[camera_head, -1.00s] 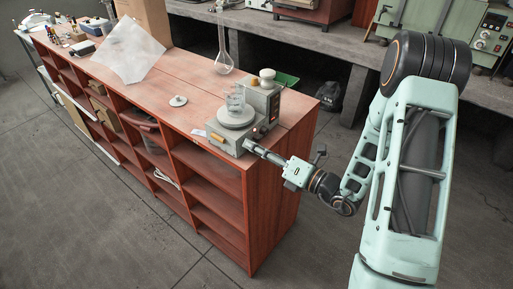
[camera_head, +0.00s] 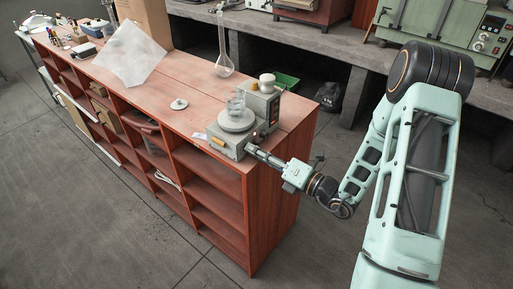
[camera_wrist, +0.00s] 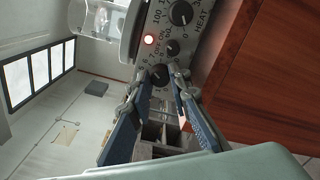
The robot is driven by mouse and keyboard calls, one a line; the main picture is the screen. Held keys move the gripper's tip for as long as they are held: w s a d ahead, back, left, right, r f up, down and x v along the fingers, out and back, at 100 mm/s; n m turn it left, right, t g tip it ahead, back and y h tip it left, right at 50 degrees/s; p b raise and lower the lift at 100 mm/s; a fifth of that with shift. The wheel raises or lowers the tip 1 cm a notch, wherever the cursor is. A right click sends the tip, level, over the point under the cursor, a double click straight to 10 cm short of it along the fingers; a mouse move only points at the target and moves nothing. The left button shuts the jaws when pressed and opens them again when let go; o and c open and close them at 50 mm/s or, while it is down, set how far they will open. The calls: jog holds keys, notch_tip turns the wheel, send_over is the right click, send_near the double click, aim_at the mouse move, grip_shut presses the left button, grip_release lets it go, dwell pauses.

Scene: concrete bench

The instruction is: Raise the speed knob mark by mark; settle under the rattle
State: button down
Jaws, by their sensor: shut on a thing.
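The grey stirring hotplate (camera_head: 224,144) stands near the right end of the red-brown bench. A clear glass beaker (camera_head: 235,103) stands on its round plate. My gripper (camera_head: 250,149) reaches its front panel from the right. In the wrist view its blue-padded fingers (camera_wrist: 162,80) are shut on a dark knob (camera_wrist: 160,73) with numbers around it, which I take as the speed knob. The fingers partly hide its dial and pointer. A smaller knob (camera_wrist: 172,47) and the HEAT knob (camera_wrist: 182,14) sit beyond it.
A round-bottomed flask (camera_head: 224,66) stands behind the hotplate, and a green tray (camera_head: 286,81) lies beyond the bench. A small white disc-like piece (camera_head: 179,104) and a pale sheet (camera_head: 127,53) lie to the left. Open shelves (camera_head: 205,180) face the clear floor.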

jog(key=m+p, duration=0.2)
jog(key=shift+r+m, duration=0.15)
jog(key=shift+m, duration=0.15)
jog(key=shift+f+m, duration=0.2)
jog(key=shift+m, duration=0.1)
jog(key=c, duration=1.8)
grip_release()
jog(key=shift+d, duration=0.1)
jog(key=v, duration=1.2)
